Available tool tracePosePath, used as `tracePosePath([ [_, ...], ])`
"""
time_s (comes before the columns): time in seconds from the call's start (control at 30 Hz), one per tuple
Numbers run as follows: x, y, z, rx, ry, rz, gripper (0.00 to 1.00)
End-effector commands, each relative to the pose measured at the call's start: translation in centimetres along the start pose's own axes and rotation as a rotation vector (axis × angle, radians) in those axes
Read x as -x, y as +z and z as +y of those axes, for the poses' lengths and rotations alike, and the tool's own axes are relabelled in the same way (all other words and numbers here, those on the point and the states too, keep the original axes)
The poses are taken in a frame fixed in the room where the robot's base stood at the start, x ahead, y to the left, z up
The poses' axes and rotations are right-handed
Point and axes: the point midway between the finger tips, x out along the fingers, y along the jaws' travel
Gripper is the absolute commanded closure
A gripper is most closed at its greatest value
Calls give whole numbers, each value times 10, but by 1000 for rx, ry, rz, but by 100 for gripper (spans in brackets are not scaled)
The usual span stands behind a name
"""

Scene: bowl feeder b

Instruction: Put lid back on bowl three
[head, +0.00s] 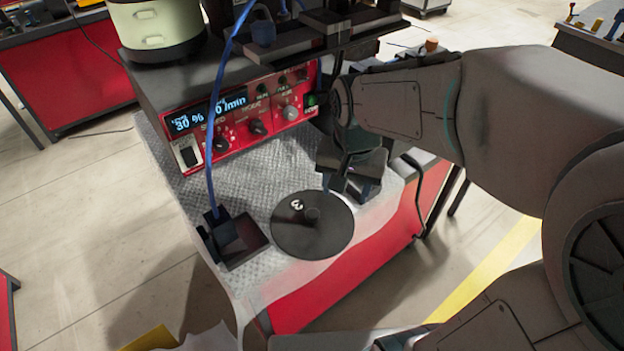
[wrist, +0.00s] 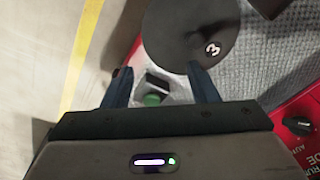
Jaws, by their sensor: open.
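A round black lid (head: 312,226) marked with a white 3 lies flat on the grey textured table top, a small knob at its middle. In the wrist view the lid (wrist: 190,35) is at the top, just beyond my fingertips. My gripper (head: 340,188) is beside the lid's far right edge, low over the table. In the wrist view my gripper (wrist: 160,75) is open, its two fingers apart, with no lid between them. A cream bowl (head: 155,25) stands on a dark base at the upper left; I see no number on it.
A red control panel (head: 245,115) with knobs and a display stands behind the lid. A dark block with a blue cable (head: 235,240) sits just left of the lid. A small green item (wrist: 152,99) shows between my fingers. Dark fixtures (head: 300,30) overhang the panel.

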Motion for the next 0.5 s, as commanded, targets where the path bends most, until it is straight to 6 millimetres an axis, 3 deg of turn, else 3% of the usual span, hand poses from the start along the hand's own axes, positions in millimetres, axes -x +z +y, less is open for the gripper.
tracePosePath([
  [0.03,-19,-4,-14,-37,10,-24,46],
  [0.2,-51,-15,-48,-168,38,-70,46],
  [0.33,-64,-17,-63,-224,52,-87,46],
  [0.5,-79,-16,-67,-247,59,-95,46],
])
